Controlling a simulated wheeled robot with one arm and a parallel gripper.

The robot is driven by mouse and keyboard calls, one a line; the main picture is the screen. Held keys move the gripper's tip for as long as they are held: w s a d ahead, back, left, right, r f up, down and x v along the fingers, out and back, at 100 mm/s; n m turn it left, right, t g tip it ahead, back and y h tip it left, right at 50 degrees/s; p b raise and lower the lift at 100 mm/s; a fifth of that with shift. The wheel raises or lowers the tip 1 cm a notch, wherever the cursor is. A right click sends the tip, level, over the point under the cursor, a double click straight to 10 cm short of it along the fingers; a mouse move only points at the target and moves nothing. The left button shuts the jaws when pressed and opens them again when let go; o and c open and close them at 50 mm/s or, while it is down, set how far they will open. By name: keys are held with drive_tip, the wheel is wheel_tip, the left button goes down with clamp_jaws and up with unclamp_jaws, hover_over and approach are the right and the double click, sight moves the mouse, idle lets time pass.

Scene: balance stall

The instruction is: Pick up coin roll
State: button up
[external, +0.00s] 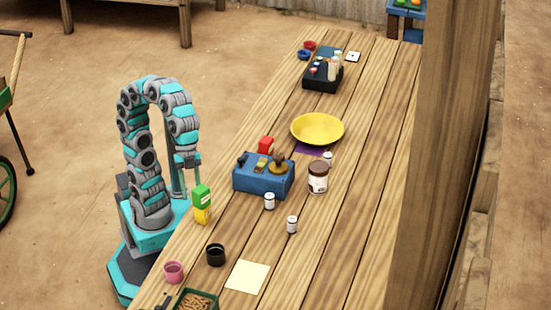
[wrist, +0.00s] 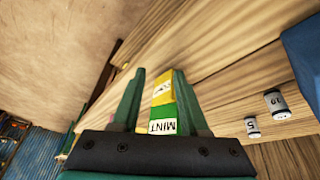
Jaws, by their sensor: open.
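My gripper (wrist: 160,72) is open; in the external view it (external: 187,170) points down at the table's left edge. A green and yellow box marked MINT (wrist: 161,112) shows between its fingers in the wrist view; I cannot tell its depth. In the external view the box (external: 202,205) stands upright just right of the gripper. Small white cylinders with dark ends stand on the table, one marked 10 (wrist: 275,103) and one marked 5 (wrist: 252,127). They also show in the external view, one nearer the blue box (external: 270,201) and one apart (external: 292,225). I cannot tell which thing is the coin roll.
A blue box (external: 262,185) with small items on top stands mid-table. A black cup (external: 216,255), pink cup (external: 174,272) and pale card (external: 248,277) lie in front. A wooden post (external: 430,150) stands right.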

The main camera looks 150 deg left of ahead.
wheel_tip(320, 180, up, 4)
drive_tip(key=n+y, duration=0.1)
drive_tip(key=n, duration=0.1)
hover_over(269, 194)
drive_tip(key=s, duration=0.2)
drive_tip(key=shift+f, duration=0.1)
drive_tip(key=shift+x, duration=3.85)
clamp_jaws()
